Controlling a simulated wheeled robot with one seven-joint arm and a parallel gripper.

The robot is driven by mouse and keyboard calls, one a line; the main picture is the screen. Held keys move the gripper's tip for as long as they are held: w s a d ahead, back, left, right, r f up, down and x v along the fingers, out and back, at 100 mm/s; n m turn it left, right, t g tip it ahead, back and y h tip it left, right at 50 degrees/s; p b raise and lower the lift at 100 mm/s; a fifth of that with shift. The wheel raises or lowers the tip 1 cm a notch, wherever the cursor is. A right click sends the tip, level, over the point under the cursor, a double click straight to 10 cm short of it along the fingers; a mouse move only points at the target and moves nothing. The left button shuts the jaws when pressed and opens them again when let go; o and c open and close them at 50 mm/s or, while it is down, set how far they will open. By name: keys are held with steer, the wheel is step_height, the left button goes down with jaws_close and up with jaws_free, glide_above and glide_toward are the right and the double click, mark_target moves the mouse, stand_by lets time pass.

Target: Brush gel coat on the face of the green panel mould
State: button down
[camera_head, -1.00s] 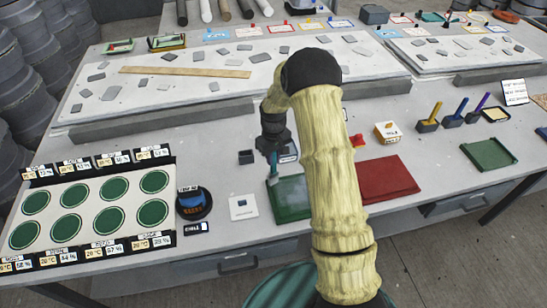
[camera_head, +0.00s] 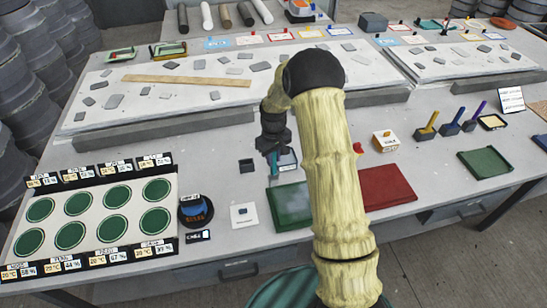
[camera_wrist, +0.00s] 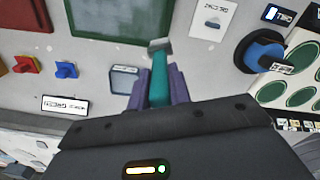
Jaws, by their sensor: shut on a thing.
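The green panel mould (camera_head: 291,208) lies flat near the front edge of the table, left of a red panel (camera_head: 387,188). My gripper (camera_wrist: 158,92) is shut on a teal-handled brush (camera_wrist: 159,84). The brush's pale tip points toward the mould's edge in the wrist view. In the head view the brush (camera_head: 273,160) is just behind the mould's back left corner. I cannot tell its height or whether it touches anything. A shallow grey tray (camera_wrist: 124,80) is beside the brush.
A black-based blue round item (camera_head: 196,210) and a white card (camera_head: 243,214) are left of the mould. A board with green discs (camera_head: 95,215) lies further left.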

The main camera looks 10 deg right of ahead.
steer(key=shift+r+p, duration=0.6)
steer(key=shift+r, duration=0.6)
steer(key=shift+a+f, duration=0.1)
steer(key=shift+a, duration=0.05)
